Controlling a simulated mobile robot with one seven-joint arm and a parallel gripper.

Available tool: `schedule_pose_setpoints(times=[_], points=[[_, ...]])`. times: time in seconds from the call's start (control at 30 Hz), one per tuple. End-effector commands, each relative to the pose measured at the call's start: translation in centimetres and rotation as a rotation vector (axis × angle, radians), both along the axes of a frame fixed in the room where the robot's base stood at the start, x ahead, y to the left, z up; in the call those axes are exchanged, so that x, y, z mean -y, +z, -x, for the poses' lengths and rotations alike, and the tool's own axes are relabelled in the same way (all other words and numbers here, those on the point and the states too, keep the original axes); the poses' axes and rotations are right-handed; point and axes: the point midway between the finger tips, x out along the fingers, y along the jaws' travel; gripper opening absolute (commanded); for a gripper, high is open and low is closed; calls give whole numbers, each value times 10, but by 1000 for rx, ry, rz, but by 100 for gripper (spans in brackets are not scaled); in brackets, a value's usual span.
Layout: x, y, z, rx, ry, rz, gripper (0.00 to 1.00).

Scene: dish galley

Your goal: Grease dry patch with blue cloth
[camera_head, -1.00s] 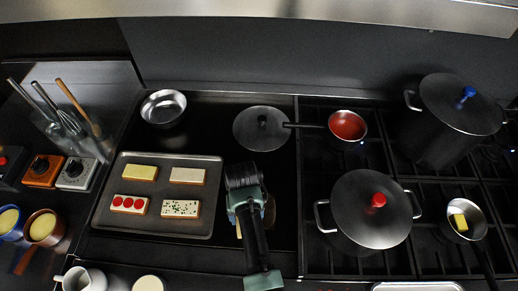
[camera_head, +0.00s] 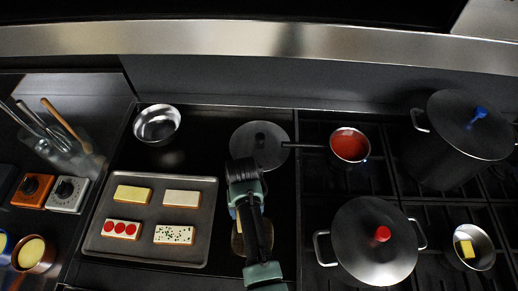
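My gripper (camera_head: 245,180) is over the dark griddle plate (camera_head: 210,112), just right of the baking tray. My arm covers its fingertips, so I cannot see whether it holds anything. A small brownish item (camera_head: 238,242) shows partly beside and beneath my arm; most of it is hidden and I cannot tell what it is. No blue cloth is clearly visible. No dry patch can be made out on the dark plate.
A baking tray (camera_head: 96,248) with several topped slices lies left of my arm. A red-sauce pan (camera_head: 349,146), lidded pots (camera_head: 375,240) (camera_head: 464,125) and a butter pan (camera_head: 470,262) occupy the burners at right.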

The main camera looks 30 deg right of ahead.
Motion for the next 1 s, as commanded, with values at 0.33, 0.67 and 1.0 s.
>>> schedule_pose_setpoints(times=[0.33,0.67,1.0], points=[[-1,41,-5,1,2,0,29],[-1,71,-9,0,4,0,29],[-2,80,-11,0,5,0,29]])
